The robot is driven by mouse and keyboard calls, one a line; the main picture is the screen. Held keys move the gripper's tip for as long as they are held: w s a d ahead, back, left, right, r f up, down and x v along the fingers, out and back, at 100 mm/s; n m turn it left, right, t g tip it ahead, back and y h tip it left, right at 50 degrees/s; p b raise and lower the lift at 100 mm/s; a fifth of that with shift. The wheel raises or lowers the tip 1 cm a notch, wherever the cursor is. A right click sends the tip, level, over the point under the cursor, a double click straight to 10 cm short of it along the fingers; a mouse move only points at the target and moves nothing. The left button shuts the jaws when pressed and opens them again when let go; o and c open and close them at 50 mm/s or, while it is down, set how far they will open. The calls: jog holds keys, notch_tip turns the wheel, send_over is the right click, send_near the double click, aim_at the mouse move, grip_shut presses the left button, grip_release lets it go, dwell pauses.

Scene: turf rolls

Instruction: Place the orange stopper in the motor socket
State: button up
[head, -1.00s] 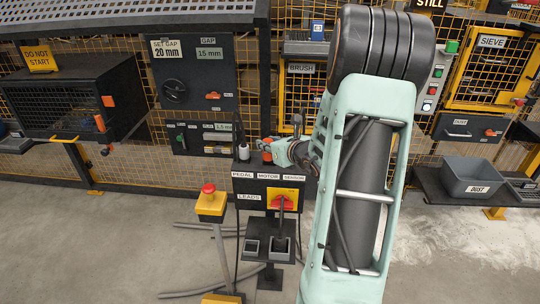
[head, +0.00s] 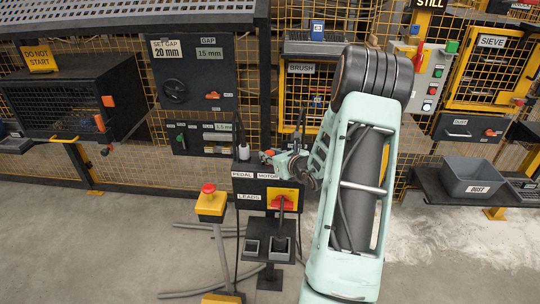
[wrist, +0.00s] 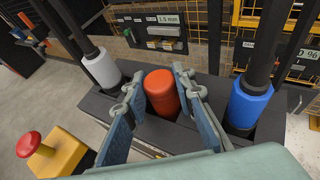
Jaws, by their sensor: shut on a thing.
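The orange stopper (wrist: 162,92) stands upright between the two fingers of my gripper (wrist: 158,100) in the wrist view. My gripper is shut on it over the middle of the dark leads box (wrist: 215,137). A dark opening shows around the stopper's lower part; its bottom end is hidden, so I cannot tell how deep it sits. In the head view my gripper (head: 271,157) is at the box's top edge, above the MOTOR label (head: 268,176). The motor socket itself is hidden by the stopper and fingers.
A white plug (wrist: 101,69) with a dark lead stands left of my gripper, and a blue plug (wrist: 249,104) stands close on its right. A yellow post with a red button (head: 210,190) stands left of the box.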

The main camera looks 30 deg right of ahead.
jog(key=shift+f+b, duration=0.25)
jog(key=shift+b, duration=0.05)
jog(key=o, duration=1)
jog(key=shift+r, duration=0.2)
jog(key=shift+s+r+p, duration=0.1)
jog(key=shift+r+p, duration=0.1)
jog(key=shift+p, duration=0.25)
jog(key=v, duration=1.1)
jog(key=shift+s, duration=0.45)
